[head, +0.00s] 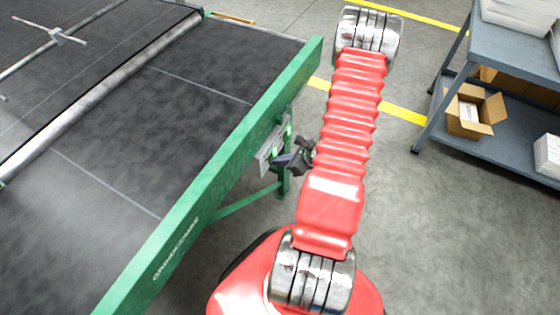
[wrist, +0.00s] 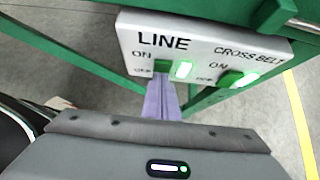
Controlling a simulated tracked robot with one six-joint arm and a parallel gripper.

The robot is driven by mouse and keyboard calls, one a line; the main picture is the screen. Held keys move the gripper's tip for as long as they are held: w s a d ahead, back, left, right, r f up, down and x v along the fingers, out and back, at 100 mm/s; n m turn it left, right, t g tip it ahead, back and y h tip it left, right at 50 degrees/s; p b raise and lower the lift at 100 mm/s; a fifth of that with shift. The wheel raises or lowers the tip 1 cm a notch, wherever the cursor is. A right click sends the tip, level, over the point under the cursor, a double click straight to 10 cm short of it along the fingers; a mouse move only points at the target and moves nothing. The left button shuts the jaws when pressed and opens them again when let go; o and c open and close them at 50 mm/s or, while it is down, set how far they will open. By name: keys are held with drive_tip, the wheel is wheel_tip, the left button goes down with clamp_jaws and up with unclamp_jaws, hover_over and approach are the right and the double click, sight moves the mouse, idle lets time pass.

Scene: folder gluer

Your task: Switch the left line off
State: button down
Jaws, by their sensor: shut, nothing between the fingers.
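A light grey switch panel (wrist: 205,45) hangs on the green frame of the conveyor. On its left is a switch marked LINE (wrist: 162,66), with ON above OFF and a lit green lamp (wrist: 184,69) beside it. On its right is a switch marked CROSS BELT (wrist: 231,78), also with a lit green lamp (wrist: 249,79). My gripper (wrist: 160,90) is shut and empty, its purple fingers just below the LINE switch. Whether the tips touch the switch I cannot tell. In the head view my gripper (head: 284,160) is beside the panel (head: 267,158), whose face is mostly hidden.
The conveyor's dark belt (head: 200,75) and green side rail (head: 215,175) fill the left, with a green leg and brace below. A grey shelf cart (head: 500,125) with an open cardboard box (head: 472,112) stands at right. Grey floor between them is free.

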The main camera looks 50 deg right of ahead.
drive_tip(key=shift+w+a+r, duration=0.1)
drive_tip(key=shift+w+r, duration=0.1)
drive_tip(key=shift+r, duration=0.25)
drive_tip(key=shift+w+a+r, duration=0.1)
drive_tip(key=shift+w+r, duration=0.05)
drive_tip(key=shift+r, duration=0.25)
drive_tip(key=shift+s+d, duration=0.1)
drive_tip(key=s+f+v, duration=0.1)
drive_tip(key=v, duration=1.2)
drive_tip(key=shift+s+f, duration=0.3)
